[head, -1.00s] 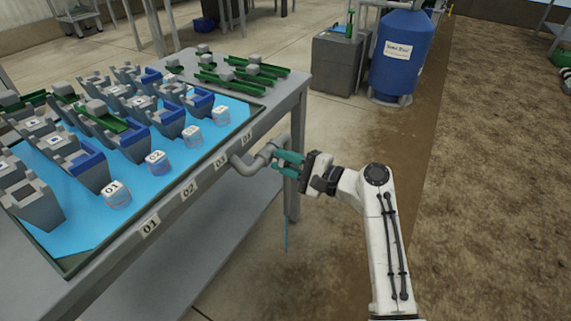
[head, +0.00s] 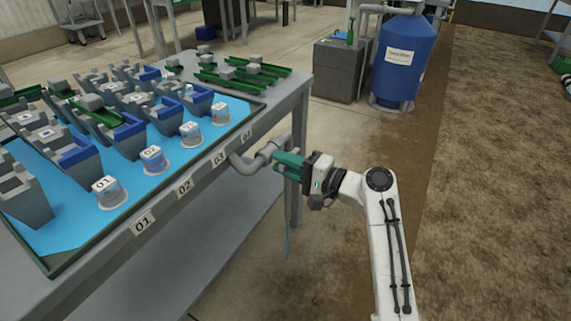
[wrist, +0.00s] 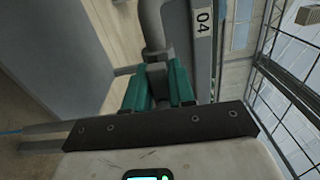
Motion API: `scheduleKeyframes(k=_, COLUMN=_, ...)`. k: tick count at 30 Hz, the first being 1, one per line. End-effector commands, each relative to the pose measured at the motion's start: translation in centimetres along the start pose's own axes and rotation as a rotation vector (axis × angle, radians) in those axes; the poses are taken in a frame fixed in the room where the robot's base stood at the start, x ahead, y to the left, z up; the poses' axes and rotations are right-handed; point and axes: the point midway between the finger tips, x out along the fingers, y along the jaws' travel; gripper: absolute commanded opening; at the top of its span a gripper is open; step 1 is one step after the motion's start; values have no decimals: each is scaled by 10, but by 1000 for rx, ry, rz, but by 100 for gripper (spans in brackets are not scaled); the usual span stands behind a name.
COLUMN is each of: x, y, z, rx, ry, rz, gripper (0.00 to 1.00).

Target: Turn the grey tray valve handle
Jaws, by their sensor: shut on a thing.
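The grey valve and pipe (head: 243,163) stick out from the front edge of the bench, near the 03 and 04 labels. The pipe (wrist: 152,27) also shows in the wrist view, running down between my fingers. My gripper (head: 282,161) has teal fingers and is shut at the outer end of the valve. In the wrist view my gripper (wrist: 156,85) has one finger on each side of a grey part, the handle (wrist: 158,80). The fingers hide much of the handle, so its exact angle cannot be told.
The bench holds a blue-lined tray (head: 232,127) with grey and blue blocks and labelled cups (head: 108,192). Green channels (head: 240,75) lie at its far end. A blue tank (head: 404,58) and grey cabinet (head: 339,71) stand behind. Open floor lies right of the bench.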

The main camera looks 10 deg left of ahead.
Motion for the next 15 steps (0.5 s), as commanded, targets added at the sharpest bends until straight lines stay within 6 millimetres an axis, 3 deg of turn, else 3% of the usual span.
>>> scheduleKeyframes(k=6, x=0, y=2, z=1, rx=3, ry=-2, rz=3, gripper=0)
scheduleKeyframes(k=7, x=0, y=2, z=1, rx=4, ry=-2, rz=3, gripper=26)
scheduleKeyframes(k=13, x=0, y=2, z=0, rx=3, ry=-2, rz=2, gripper=45)
scheduleKeyframes(k=15, x=0, y=1, z=0, rx=3, ry=-1, rz=2, gripper=45)
